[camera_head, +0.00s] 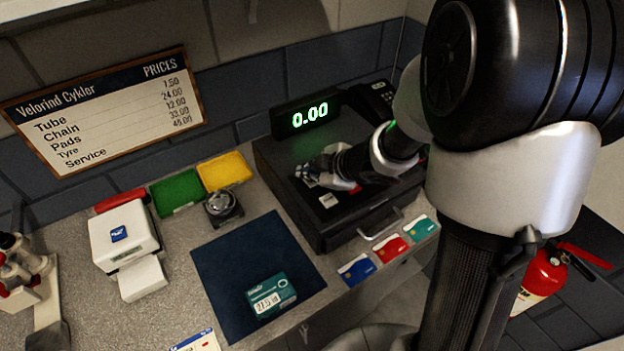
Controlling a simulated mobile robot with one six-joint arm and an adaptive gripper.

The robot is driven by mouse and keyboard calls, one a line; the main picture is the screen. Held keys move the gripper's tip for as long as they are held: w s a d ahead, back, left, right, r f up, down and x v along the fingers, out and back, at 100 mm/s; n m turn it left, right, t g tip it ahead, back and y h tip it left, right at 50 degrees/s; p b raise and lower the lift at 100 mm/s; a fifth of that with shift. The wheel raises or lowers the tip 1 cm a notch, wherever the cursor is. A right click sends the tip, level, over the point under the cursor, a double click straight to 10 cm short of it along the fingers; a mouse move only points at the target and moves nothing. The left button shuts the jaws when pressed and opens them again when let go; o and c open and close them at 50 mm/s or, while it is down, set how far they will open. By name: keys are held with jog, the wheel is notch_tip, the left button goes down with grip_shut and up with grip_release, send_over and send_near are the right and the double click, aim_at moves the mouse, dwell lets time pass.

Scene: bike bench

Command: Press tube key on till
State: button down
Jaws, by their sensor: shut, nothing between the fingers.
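The black till (292,203) stands at the back right of the counter. Its green display (310,115) reads 0.00. My gripper (304,173) is shut and empty, low over the till's key area, coming in from the right. I cannot tell whether its tips touch a key. One pale key (328,201) shows just in front of the gripper. Its label is too small to read, and other keys are hidden under the gripper, so I cannot pick out the tube key. The price board (105,110) on the wall lists Tube at the top.
A dark mat (225,262) with a teal box (271,296) lies in front of the till. Coloured cards (391,247) lie along the counter edge. A white printer (123,235), green bin (177,192) and yellow bin (224,171) stand left. A phone (374,97) sits behind.

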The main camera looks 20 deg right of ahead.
aim_at(310, 182)
jog(key=shift+f, duration=0.1)
dwell(0.4)
jog(key=shift+r+p, duration=0.6)
jog(key=shift+p, duration=0.05)
notch_tip(310, 182, up, 6)
jog(key=p, duration=0.6)
jog(key=shift+p, duration=0.3)
dwell(0.5)
